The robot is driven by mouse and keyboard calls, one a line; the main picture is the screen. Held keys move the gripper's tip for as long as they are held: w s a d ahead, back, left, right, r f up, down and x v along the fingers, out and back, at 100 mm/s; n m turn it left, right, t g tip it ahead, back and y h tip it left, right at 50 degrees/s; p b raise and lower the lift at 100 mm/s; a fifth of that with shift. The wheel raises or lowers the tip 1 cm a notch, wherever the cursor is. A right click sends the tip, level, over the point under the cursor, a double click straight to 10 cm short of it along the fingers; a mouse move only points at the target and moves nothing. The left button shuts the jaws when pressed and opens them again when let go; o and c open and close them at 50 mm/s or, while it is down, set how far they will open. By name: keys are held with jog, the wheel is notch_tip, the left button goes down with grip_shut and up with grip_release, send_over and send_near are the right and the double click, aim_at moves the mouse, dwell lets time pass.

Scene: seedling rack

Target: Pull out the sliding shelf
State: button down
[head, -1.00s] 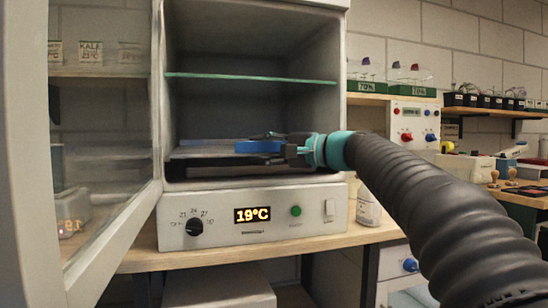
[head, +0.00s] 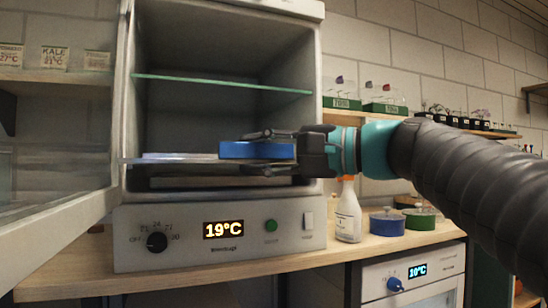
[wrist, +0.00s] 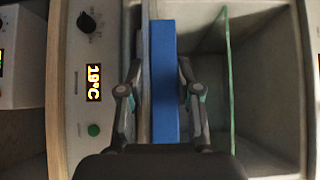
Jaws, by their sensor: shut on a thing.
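The sliding shelf (head: 180,158) is a thin grey plate low inside an open white cabinet. A blue bar (head: 257,150), apparently its handle, sits at the right part of the shelf front. My gripper (head: 270,152) reaches in from the right and is shut on the blue bar, one finger above and one below. In the wrist view the blue bar (wrist: 164,85) runs between the two fingers (wrist: 160,90). How far the shelf stands out of the cabinet is hard to tell, and the gripper hides its right end.
The cabinet's glass door (head: 60,130) stands open at the left. A fixed glass shelf (head: 220,84) is above, and the control panel (head: 220,238) reads 19°C below. A spray bottle (head: 348,212) and blue and green tins (head: 387,222) stand on the bench at right.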

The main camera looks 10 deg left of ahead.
jog(key=shift+s+r, duration=0.25)
jog(key=shift+r, duration=0.25)
jog(key=c, duration=0.9)
grip_release()
jog(key=shift+d, duration=0.1)
jog(key=shift+c, duration=0.2)
jog(key=shift+f, duration=0.25)
jog(key=shift+d, duration=0.1)
jog(key=s+d, duration=0.2)
jog(key=d, duration=0.9)
jog(key=shift+d, duration=0.3)
